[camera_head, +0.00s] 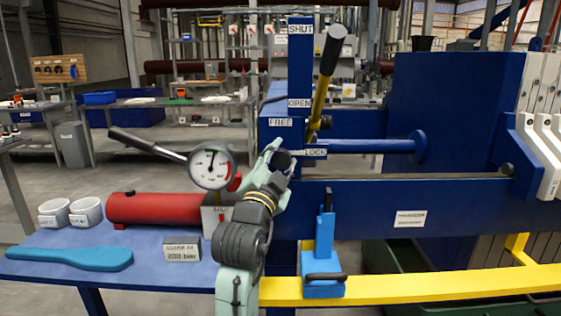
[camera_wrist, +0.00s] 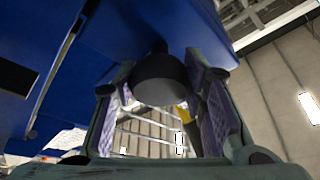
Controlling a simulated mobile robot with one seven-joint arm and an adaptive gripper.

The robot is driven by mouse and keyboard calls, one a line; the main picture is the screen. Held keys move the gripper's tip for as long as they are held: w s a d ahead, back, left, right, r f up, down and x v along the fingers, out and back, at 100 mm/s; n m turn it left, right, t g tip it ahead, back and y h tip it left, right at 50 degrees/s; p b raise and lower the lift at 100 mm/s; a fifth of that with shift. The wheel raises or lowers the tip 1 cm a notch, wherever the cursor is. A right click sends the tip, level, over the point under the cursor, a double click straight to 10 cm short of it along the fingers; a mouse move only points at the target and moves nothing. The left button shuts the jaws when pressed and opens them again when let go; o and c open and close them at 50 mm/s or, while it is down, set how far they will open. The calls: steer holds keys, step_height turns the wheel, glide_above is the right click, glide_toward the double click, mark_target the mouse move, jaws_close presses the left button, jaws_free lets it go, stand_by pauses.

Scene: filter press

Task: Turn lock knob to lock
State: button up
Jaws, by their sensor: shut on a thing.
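The lock knob (camera_head: 283,159) is a small dark knob on the blue press frame, between the FREE label (camera_head: 280,122) and the LOCK label (camera_head: 314,153). My gripper (camera_head: 276,153) is at the knob, shut on it, and partly covers it in the head view. In the wrist view the dark round knob (camera_wrist: 160,80) sits between the two fingers of my gripper (camera_wrist: 165,95), below the blue frame. The direction the knob points cannot be made out.
A yellow lever (camera_head: 319,95) with a dark grip rises just right of my gripper. A gauge (camera_head: 211,168) and red cylinder (camera_head: 155,208) stand left of my arm on the blue table (camera_head: 150,270). A blue rod (camera_head: 365,146) extends right.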

stand_by(0.3)
steer(key=o, duration=1.2)
steer(key=v, duration=1.2)
